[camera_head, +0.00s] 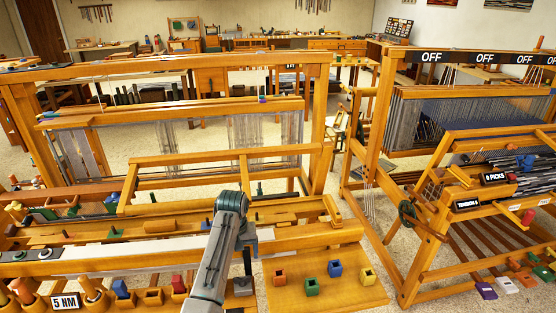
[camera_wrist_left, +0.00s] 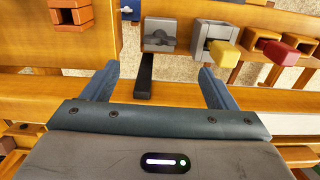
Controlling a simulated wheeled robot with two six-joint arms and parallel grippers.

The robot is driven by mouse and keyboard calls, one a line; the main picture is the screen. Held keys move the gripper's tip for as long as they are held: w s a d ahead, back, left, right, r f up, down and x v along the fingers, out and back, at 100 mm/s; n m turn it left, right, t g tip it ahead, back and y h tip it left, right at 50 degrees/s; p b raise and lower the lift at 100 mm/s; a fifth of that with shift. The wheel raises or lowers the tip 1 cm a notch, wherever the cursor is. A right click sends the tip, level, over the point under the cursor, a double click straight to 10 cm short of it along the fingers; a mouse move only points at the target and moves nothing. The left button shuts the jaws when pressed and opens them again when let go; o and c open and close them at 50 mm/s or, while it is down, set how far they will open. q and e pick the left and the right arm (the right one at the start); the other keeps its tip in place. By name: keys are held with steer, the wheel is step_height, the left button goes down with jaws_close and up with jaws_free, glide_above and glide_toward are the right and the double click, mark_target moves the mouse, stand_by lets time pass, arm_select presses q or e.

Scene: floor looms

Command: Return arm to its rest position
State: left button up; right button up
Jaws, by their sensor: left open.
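My left arm (camera_head: 218,250) rises from the bottom middle of the head view and bends at a grey-green wrist joint. My left gripper (camera_head: 247,262) hangs from it, pointing down over the front beam of the left loom (camera_head: 180,70). In the left wrist view the gripper's two blue-grey fingers (camera_wrist_left: 160,70) stand wide apart, with nothing held between them. A dark bar (camera_wrist_left: 145,75) and a grey block with a knob (camera_wrist_left: 160,35) show beyond and between the fingers, apart from them. My right gripper is in neither view.
Pegs in holders, one red (camera_head: 178,284), line the front left. A second loom (camera_head: 450,150) stands at right. Bare floor shows between the looms.

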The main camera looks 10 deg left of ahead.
arm_select(q)
steer(key=s+a+f+m+t, duration=0.1)
steer(key=s+a+f, duration=0.25)
steer(key=s, duration=0.65)
steer(key=s+a+f+t, duration=0.1)
steer(key=s+a+f, duration=0.3)
steer(key=s, duration=0.7)
steer(key=s+r+m+t, duration=0.1)
steer(key=s+r, duration=0.2)
steer(key=s, duration=0.6)
steer(key=s+r+m+t, duration=0.1)
steer(key=s+r+m, duration=0.15)
steer(key=s, duration=0.75)
steer(key=a+f+g+y+b, duration=0.1)
steer(key=a+f+g+b, duration=0.15)
steer(key=f, duration=2.75)
steer(key=s+a+f+n, duration=0.1)
steer(key=s+a+f, duration=0.1)
steer(key=s+f, duration=1.6)
step_height(320, 180, down, 4)
steer(key=shift+s+r, duration=0.1)
steer(key=shift+s, duration=0.2)
